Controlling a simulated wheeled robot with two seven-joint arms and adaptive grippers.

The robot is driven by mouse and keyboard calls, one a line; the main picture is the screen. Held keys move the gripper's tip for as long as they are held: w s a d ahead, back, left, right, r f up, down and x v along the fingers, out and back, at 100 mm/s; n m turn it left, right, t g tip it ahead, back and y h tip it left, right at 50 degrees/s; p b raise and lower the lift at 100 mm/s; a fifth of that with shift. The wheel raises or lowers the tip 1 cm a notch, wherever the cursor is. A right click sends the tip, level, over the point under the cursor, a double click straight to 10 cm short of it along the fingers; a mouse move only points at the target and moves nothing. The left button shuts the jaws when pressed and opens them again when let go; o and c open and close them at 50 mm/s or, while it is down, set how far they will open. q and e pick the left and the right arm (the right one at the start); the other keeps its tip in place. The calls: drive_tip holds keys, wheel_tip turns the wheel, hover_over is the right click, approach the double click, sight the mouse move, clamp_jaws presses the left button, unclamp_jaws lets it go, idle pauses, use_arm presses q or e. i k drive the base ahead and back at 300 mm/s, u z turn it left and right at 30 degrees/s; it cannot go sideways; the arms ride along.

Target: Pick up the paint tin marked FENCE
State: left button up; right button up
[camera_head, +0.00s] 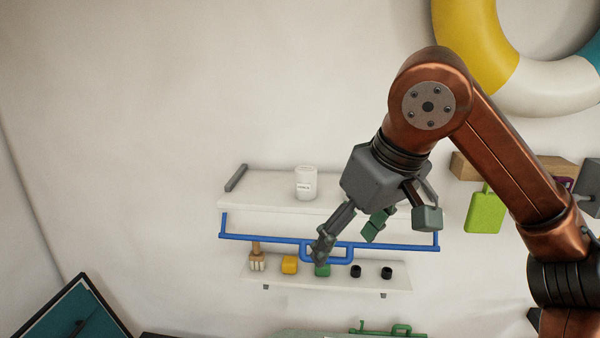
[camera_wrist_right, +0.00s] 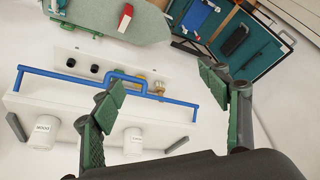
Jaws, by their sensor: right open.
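A white paint tin (camera_head: 306,183) stands upright on the upper white shelf (camera_head: 262,203) in the head view; its label is too small to read there. The right wrist view shows two white tins on that shelf: one at left (camera_wrist_right: 43,131), whose label seems to read WOOD, and one nearer the middle (camera_wrist_right: 133,141), whose label I cannot read surely. In the head view my right gripper (camera_head: 372,230) is open and empty, in front of the shelf's right half, and hides one tin. Its fingers also show in the wrist view (camera_wrist_right: 165,92), apart from both tins. My left gripper is out of view.
A blue rail (camera_head: 270,239) runs along the shelf's front. A lower shelf (camera_head: 340,281) holds a brush, yellow and green blocks and black pieces. Grey end brackets (camera_head: 236,178) flank the upper shelf.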

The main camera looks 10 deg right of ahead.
sight(306, 175)
drive_tip(key=i, duration=1.3)
drive_tip(key=z, duration=0.05)
